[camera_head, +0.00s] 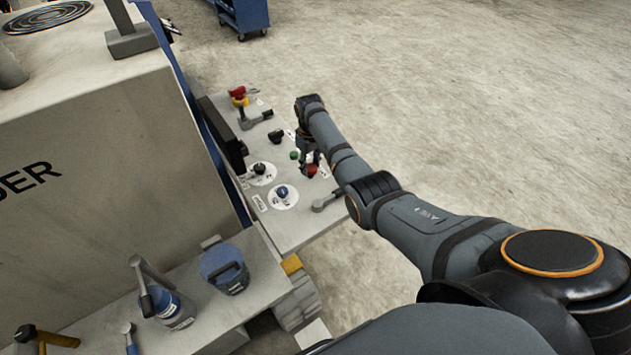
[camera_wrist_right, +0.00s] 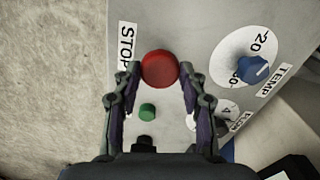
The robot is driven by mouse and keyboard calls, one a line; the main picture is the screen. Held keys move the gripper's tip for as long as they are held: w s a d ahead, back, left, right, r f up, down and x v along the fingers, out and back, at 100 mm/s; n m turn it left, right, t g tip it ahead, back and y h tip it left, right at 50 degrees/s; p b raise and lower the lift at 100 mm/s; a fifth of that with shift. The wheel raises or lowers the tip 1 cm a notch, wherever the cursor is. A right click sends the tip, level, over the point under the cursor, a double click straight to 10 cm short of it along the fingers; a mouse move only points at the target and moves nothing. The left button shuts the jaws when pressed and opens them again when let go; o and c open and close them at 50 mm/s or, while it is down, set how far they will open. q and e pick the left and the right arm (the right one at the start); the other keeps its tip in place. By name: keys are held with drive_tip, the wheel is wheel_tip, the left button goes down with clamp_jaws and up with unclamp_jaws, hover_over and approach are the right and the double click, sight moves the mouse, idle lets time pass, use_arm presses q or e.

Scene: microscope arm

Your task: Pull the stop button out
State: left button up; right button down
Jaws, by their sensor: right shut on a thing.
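The stop button is a round red knob (camera_wrist_right: 160,68) beside a STOP label (camera_wrist_right: 127,48) in the right wrist view. It also shows in the head view as a red knob (camera_head: 311,170) on the grey control panel (camera_head: 296,226). My right gripper (camera_wrist_right: 160,80) has its two fingers on either side of the red knob, shut on it. In the head view my right arm reaches in from the right and the gripper (camera_head: 310,158) is partly hidden at the panel. My left gripper is in neither view.
Near the red knob are a green button (camera_wrist_right: 148,110), a blue TEMP dial (camera_wrist_right: 253,69) and a black-knobbed dial (camera_head: 259,168). A lever (camera_head: 327,201) stands at the panel's near edge. A red and yellow control (camera_head: 238,95) is at the far end. Open floor lies to the right.

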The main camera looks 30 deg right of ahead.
sight(311, 167)
drive_tip(key=shift+w+r, duration=0.1)
drive_tip(key=shift+r, duration=0.15)
drive_tip(key=c, duration=1)
unclamp_jaws()
drive_tip(key=shift+o, duration=1.3)
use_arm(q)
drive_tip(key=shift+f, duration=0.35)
use_arm(e)
wheel_tip(311, 167, up, 12)
